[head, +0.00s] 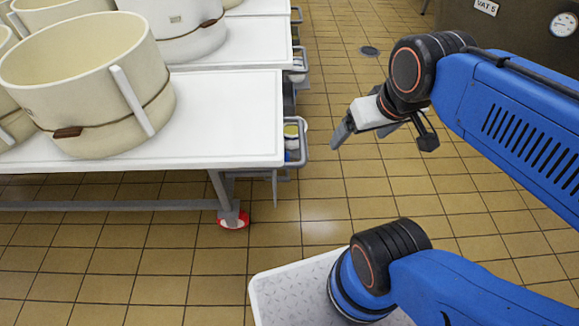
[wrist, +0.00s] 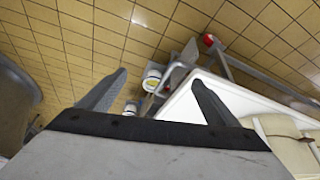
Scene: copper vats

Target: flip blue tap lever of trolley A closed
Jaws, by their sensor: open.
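The nearest trolley, with a white top (head: 235,120), stands at the left of the head view. Its white edge (wrist: 232,97) also shows in the wrist view. I cannot make out a blue tap lever for certain in either view, nor any letter naming trolley A. My gripper (head: 366,132) is open and empty, in the air to the right of the trolley's end. In the wrist view my gripper (wrist: 158,80) has its two dark fingers spread apart, with the trolley's end beyond them.
Cream hoop moulds (head: 95,85) stand on the trolley. A grey side rack (head: 303,143) at its end holds small tubs, one of them (wrist: 152,78) between the fingers in the wrist view. A red caster (head: 233,221) is below. Tiled floor (head: 320,205) is free to the right.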

